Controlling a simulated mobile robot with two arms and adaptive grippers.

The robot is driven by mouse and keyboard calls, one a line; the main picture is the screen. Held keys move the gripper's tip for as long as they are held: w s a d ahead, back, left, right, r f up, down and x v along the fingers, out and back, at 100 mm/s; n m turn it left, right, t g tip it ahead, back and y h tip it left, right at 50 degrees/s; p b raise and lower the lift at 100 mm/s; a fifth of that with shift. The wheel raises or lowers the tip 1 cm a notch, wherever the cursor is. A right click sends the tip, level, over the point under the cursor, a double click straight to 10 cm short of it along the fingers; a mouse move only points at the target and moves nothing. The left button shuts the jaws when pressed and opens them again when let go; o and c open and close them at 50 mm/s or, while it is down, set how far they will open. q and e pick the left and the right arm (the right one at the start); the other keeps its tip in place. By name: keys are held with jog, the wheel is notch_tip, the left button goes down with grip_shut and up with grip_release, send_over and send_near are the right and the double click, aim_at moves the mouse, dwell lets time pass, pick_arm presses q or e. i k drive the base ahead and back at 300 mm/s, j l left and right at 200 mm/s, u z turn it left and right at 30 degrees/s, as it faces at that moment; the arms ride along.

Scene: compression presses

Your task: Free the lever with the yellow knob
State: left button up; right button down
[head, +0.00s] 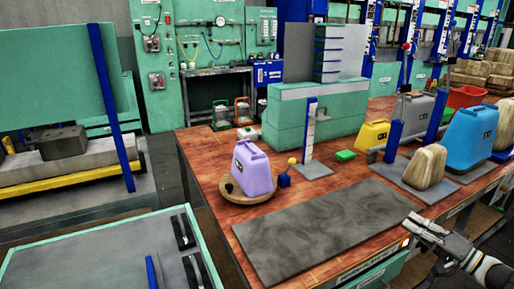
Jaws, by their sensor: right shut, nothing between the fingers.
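The yellow knob (291,161) tops a short thin lever near the middle of the wooden bench. The lever's lower part is hard to make out behind a small blue block (284,181). A purple jug (253,172) stands just left of the lever, on a round wooden disc (238,197) with a dark knob at its rim. A white and blue upright post (311,128) stands on a grey plate just right of the lever. My right gripper (409,221) is shut and empty at the bench's front right, well away from the lever. My left gripper is out of view.
A dark grey mat (318,229) lies bare in front of the lever. A green block (345,156), a yellow jug (373,134), a tan bag-like block (425,166) and a blue jug (473,137) stand to the right. A large green block (300,117) stands behind.

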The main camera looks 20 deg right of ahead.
aim_at(292, 162)
jog(key=i+l+u, duration=0.1)
jog(key=l+u, duration=0.2)
jog(key=l, duration=0.2)
jog(key=l+u, duration=0.3)
jog(key=l, duration=0.25)
jog(key=l+u, duration=0.35)
jog(key=l, duration=0.15)
jog(key=l+u, duration=0.3)
jog(key=l, duration=0.25)
jog(key=k+l+u, duration=0.3)
jog(key=l, duration=0.2)
jog(key=k+l+u, duration=0.1)
jog(key=l+u, duration=0.2)
jog(key=l, duration=0.2)
jog(key=k+l+u, duration=0.6)
jog(key=l, duration=0.2)
jog(key=i, duration=0.1)
